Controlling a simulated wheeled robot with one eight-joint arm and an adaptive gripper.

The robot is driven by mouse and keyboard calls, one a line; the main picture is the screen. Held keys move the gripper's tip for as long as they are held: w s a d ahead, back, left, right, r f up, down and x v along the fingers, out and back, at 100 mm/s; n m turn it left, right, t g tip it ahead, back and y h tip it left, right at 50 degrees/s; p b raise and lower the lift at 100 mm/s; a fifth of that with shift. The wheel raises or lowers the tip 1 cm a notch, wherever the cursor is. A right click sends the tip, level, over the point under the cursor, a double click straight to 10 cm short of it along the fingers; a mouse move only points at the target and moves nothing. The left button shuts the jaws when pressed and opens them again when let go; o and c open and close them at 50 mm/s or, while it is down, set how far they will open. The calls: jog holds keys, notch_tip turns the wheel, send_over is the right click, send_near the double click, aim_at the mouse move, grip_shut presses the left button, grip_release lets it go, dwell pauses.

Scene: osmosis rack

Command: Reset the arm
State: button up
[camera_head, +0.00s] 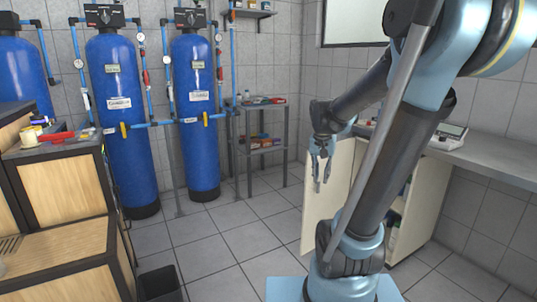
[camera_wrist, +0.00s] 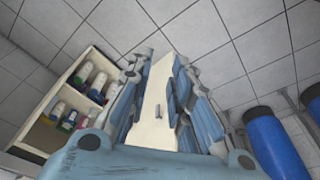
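My gripper (camera_head: 322,184) hangs from my bent arm and points downward in the head view. Its fingers are apart, with nothing seen held between them. In the wrist view, my gripper (camera_wrist: 160,62) shows a clear gap between its two fingers. A cream cabinet door (camera_head: 312,222) stands swung open behind the gripper in the head view. In the wrist view, the door (camera_wrist: 155,98) shows through the gap, with a small handle (camera_wrist: 158,110) on it. I cannot tell how close the fingers are to the door.
The open cabinet (camera_wrist: 58,88) holds several bottles. A grey counter (camera_head: 490,158) runs above it. Blue tanks (camera_head: 122,125) and a metal shelf rack (camera_head: 262,147) stand along the back wall. Wooden boxes (camera_head: 65,198) stand at left. The tiled floor (camera_head: 215,235) between is mostly clear.

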jog(key=s+f+n, duration=0.2)
jog(key=s+f, duration=0.2)
jog(key=s, duration=0.4)
jog(key=s+f+n+y, duration=0.1)
jog(key=s+f, duration=0.3)
jog(key=s, duration=0.5)
jog(key=shift+s+n, duration=0.25)
jog(key=shift+n, duration=0.45)
jog(key=shift+d, duration=0.15)
